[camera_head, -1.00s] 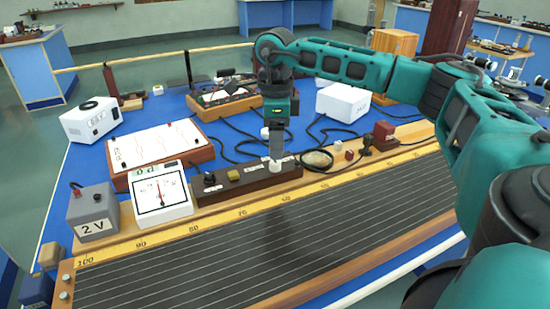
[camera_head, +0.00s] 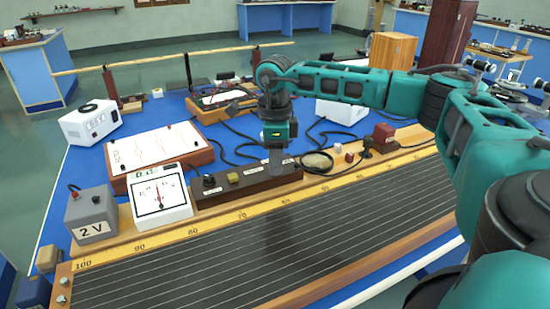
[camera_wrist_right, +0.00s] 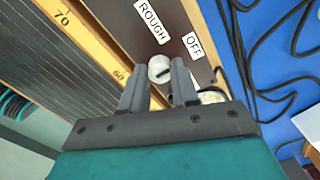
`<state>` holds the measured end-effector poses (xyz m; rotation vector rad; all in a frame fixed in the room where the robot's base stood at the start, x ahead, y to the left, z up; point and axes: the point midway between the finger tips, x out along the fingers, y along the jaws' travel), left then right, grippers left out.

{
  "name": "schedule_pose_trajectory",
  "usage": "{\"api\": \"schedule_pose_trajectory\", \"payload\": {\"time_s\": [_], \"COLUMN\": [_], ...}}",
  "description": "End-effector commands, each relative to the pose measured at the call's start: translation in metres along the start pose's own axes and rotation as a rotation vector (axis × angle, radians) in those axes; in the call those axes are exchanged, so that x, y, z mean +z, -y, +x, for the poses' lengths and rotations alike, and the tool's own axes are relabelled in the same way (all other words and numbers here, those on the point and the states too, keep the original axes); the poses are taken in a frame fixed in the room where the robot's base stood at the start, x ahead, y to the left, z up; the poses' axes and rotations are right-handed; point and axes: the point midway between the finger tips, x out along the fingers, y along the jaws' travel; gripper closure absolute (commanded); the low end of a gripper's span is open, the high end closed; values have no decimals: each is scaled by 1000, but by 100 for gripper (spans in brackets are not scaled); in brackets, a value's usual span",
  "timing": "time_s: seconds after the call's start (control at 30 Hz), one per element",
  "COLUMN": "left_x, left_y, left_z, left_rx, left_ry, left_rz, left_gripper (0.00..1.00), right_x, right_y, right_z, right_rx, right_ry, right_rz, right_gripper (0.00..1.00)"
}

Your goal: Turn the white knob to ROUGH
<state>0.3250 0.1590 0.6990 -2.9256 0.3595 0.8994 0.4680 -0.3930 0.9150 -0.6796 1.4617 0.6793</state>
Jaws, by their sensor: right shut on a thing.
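The white knob (camera_wrist_right: 158,66) sits on the dark brown block (camera_wrist_right: 118,14) in the right wrist view. A short dark mark shows on its top; I cannot tell which label it points at. The labels ROUGH (camera_wrist_right: 152,20) and OFF (camera_wrist_right: 194,45) lie beside it on the block. My right gripper (camera_wrist_right: 157,77) is shut on the knob, a finger on each side of it. In the head view, my right gripper (camera_head: 276,172) points down at the right part of the block (camera_head: 235,186) and hides the knob. My left gripper is not in view.
A white meter (camera_head: 160,195) and a grey 2 V supply (camera_head: 92,213) stand left of the block. A long wire board (camera_head: 270,245) lies in front. Black cables (camera_head: 318,165) and a small red block (camera_head: 349,157) are to the right.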

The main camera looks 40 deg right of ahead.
Motion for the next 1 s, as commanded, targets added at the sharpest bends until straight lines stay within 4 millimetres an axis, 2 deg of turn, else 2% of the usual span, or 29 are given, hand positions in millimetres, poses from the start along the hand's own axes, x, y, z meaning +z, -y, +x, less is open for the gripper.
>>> {"api": "schedule_pose_trajectory", "payload": {"time_s": [0.03,0.23,0.63,1.0], "left_x": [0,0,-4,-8], "left_y": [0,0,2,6], "left_z": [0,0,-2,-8], "left_rx": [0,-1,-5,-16], "left_ry": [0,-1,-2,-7], "left_rz": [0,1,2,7], "left_gripper": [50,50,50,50], "right_x": [0,0,0,0], "right_y": [0,0,-1,-1], "right_z": [0,0,-1,-2], "right_rx": [1,1,3,4], "right_ry": [0,0,0,0], "right_rz": [-1,-1,-78,-375], "right_gripper": [82,100,100,100]}}
